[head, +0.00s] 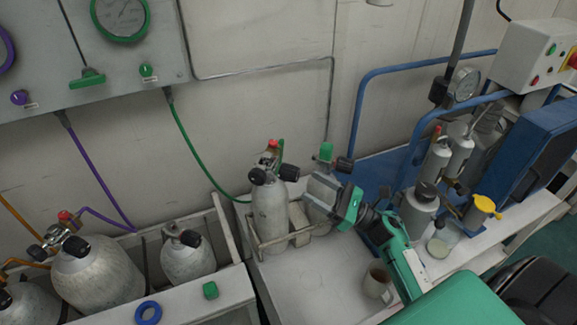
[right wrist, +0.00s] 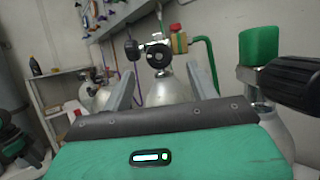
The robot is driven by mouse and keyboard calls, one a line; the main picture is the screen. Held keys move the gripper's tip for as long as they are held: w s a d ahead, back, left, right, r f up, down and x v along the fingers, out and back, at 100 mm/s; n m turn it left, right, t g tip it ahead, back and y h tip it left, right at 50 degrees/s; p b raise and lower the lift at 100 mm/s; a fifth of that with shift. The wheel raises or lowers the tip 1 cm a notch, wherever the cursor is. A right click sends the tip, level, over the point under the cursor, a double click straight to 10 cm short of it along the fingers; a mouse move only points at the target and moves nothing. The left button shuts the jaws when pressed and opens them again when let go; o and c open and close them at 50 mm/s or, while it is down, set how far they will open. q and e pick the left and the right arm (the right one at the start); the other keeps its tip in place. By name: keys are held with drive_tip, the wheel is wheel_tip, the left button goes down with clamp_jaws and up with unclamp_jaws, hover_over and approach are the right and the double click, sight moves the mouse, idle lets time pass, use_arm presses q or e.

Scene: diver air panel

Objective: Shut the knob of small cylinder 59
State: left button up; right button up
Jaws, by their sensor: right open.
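No number 59 is readable, so I cannot tell which small cylinder bears it. A grey small cylinder (head: 271,212) stands in a rack, with black knobs (head: 289,172) and a red cap on its valve. In the right wrist view a cylinder (right wrist: 168,88) with a black valve knob (right wrist: 158,56) shows between my fingers, farther ahead. Another cylinder, with a green cap (head: 326,152) and a black knob (head: 345,163), stands partly hidden behind my right gripper (head: 322,190); its cap also shows in the right wrist view (right wrist: 259,45). My right gripper is open and empty. My left gripper is out of view.
A green hose (head: 195,155) runs from the wall panel (head: 165,45) to the racked cylinder. More cylinders (head: 97,272) stand in a white rack at left. A brown cup (head: 376,281) is on the bench. Blue rails (head: 357,110) and grey bottles (head: 437,160) stand at right.

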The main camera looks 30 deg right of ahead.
sight(298, 177)
use_arm(q)
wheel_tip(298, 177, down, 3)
drive_tip(key=shift+p, duration=0.65)
use_arm(e)
drive_tip(key=x, duration=0.6)
drive_tip(key=shift+w+a+r, duration=0.15)
drive_tip(key=shift+w+a, duration=0.05)
drive_tip(key=shift+a, duration=0.05)
drive_tip(key=c, duration=1)
